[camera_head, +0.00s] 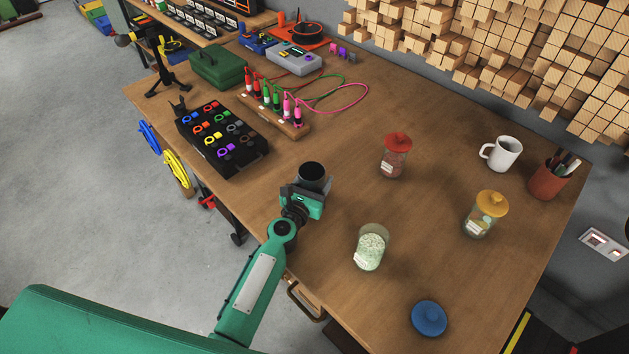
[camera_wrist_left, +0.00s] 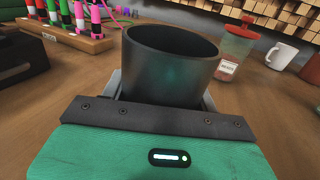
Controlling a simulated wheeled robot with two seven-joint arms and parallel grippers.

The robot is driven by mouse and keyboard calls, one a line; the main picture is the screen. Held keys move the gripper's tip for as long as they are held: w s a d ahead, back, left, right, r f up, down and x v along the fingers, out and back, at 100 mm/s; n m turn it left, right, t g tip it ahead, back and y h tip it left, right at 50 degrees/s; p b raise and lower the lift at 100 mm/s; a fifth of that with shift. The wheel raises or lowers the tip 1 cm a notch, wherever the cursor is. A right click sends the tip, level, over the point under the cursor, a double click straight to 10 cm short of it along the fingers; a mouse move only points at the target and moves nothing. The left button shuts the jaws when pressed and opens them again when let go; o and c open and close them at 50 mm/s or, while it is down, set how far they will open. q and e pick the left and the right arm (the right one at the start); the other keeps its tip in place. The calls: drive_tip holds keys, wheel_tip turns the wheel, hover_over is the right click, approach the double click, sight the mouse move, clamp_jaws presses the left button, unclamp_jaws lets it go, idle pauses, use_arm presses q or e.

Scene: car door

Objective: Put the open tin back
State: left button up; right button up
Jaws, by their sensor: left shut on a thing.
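A dark grey, open-topped tin (camera_head: 312,172) is upright between the fingers of my left gripper (camera_head: 305,190), near the table's front edge. In the left wrist view the tin (camera_wrist_left: 170,62) fills the middle, with its open mouth up and the gripper's fingers on either side. Its inside looks dark and empty, and its lower part is hidden by the gripper. I cannot tell whether its base touches the table. My right gripper is not in view.
An open jar of pale grains (camera_head: 370,249) stands right of my gripper, with a blue lid (camera_head: 429,317) nearby. A red-lidded jar (camera_head: 395,158), a yellow-lidded jar (camera_head: 483,218), a white mug (camera_head: 502,153) and a pen cup (camera_head: 551,179) stand farther right. A black rack (camera_head: 222,142) is left.

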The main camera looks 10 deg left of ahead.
use_arm(q)
drive_tip(key=shift+f, duration=0.15)
drive_tip(key=o, duration=1.2)
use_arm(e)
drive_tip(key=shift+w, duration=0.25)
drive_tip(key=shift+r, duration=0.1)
use_arm(q)
drive_tip(key=shift+s, duration=0.1)
drive_tip(key=s, duration=0.3)
drive_tip(key=s+a, duration=0.1)
drive_tip(key=s, duration=0.3)
drive_tip(key=s+a, duration=0.1)
drive_tip(key=s, duration=0.2)
drive_tip(key=shift+s, duration=0.3)
drive_tip(key=shift+s+a+b, duration=0.15)
drive_tip(key=shift+s+b, duration=0.15)
drive_tip(key=shift+s, duration=0.15)
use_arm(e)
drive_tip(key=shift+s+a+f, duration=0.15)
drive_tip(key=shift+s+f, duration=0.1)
